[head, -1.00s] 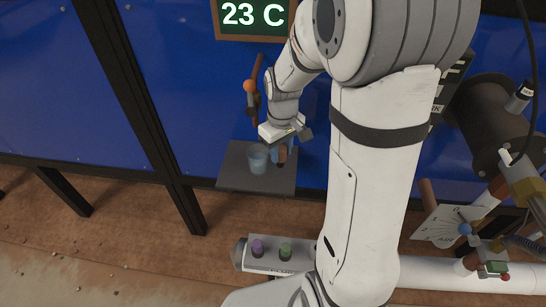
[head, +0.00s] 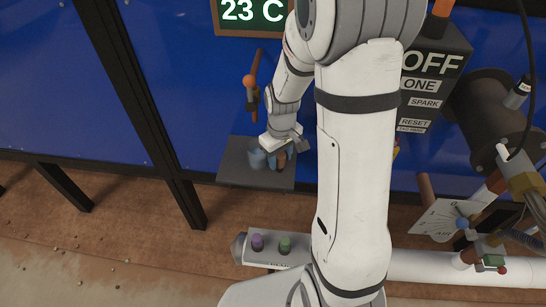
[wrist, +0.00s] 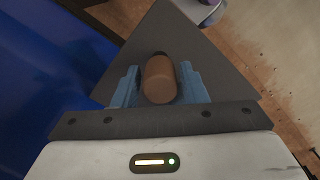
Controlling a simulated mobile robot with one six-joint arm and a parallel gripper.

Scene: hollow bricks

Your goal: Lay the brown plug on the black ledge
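The brown plug (head: 281,161) is between the blue fingers of my gripper (head: 283,155), over the right part of the dark ledge (head: 238,177). In the wrist view the plug (wrist: 160,78) is a short brown cylinder seen end-on, with a finger close against each side. My gripper (wrist: 160,88) looks shut on it. The grey ledge surface (wrist: 205,58) fills the area behind the plug, with a dark shadow by the plug. I cannot tell whether the plug touches the ledge.
An orange-knobbed lever (head: 250,82) is on the blue wall above. A pipe panel with purple (head: 257,242) and green (head: 284,244) buttons lies below. The ledge's front left is bare.

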